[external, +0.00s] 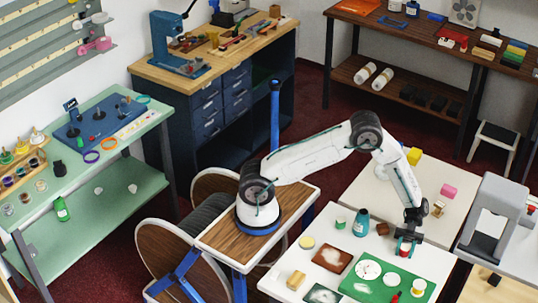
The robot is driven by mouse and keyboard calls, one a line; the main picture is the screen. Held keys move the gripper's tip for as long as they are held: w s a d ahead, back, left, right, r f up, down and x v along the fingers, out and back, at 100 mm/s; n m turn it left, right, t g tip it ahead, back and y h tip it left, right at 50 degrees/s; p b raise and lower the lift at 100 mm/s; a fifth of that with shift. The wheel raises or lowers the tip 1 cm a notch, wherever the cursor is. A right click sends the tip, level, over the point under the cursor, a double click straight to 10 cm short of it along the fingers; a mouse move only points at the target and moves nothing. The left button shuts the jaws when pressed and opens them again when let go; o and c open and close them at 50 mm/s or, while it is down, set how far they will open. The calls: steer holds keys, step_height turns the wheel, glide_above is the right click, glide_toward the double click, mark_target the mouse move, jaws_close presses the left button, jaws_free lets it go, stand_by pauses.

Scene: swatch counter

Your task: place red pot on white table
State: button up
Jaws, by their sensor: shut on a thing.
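My gripper (409,233) points down over the right part of the white table (436,262) and is shut on the small red pot (403,250).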

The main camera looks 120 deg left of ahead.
steer(key=shift+f, duration=0.15)
steer(key=o, duration=1.1)
steer(key=shift+c, duration=0.2)
steer(key=a, duration=0.1)
steer(key=a+r, duration=0.1)
steer(key=a, duration=0.1)
steer(key=shift+s+a+r, duration=0.1)
steer(key=shift+s+r, duration=0.1)
steer(key=shift+s, duration=0.1)
step_height(320, 180, up, 6)
steer(key=shift+f, duration=0.2)
steer(key=shift+r, duration=0.4)
